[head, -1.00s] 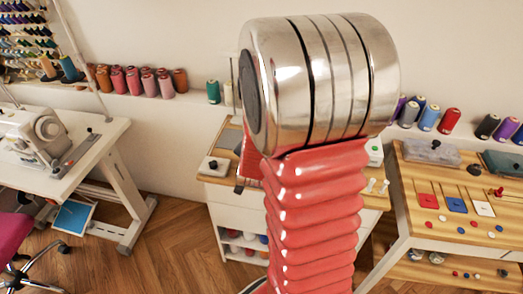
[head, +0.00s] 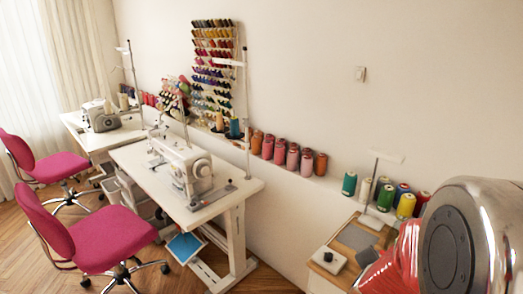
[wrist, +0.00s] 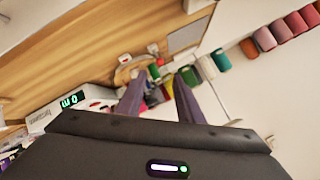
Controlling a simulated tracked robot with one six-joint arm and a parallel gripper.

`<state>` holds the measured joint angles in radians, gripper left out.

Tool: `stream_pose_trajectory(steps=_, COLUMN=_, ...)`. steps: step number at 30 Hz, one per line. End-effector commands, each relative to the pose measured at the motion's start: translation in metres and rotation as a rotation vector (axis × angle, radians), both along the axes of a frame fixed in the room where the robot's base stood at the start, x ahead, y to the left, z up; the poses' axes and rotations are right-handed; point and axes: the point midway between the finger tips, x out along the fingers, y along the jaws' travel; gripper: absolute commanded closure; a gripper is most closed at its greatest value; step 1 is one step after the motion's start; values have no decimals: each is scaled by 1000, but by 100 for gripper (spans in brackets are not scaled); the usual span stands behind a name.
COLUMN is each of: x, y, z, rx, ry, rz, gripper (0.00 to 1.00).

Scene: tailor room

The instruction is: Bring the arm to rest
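My gripper (wrist: 156,90) shows in the wrist view as two purple-grey fingers. They stand apart, with nothing clearly held between them. Small coloured items show behind the fingertips, at a distance I cannot judge. In the head view only my arm (head: 455,245) shows, a shiny metal joint with red ribbed covering at the lower right edge. My gripper is outside the head view.
A wooden-topped cabinet (head: 318,272) with a small white box stands beside my arm. Thread spools (head: 290,157) line the wall ledge. A white sewing table (head: 245,190) and pink chairs (head: 110,238) stand left. The wrist view shows a device with a green display (wrist: 69,100).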

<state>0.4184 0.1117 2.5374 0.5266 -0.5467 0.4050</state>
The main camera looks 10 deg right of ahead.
Motion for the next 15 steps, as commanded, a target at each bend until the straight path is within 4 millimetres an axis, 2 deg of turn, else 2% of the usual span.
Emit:
stream_pose_trajectory(steps=5, x=-4, y=14, z=-18, rx=38, ry=82, rz=57, gripper=67)
stream_pose_trajectory(steps=10, x=-14, y=46, z=-45, rx=110, ry=230, rz=187, gripper=67)
stream_pose_trajectory(steps=15, x=-26, y=83, z=-49, rx=159, ry=360, rz=351, gripper=67)
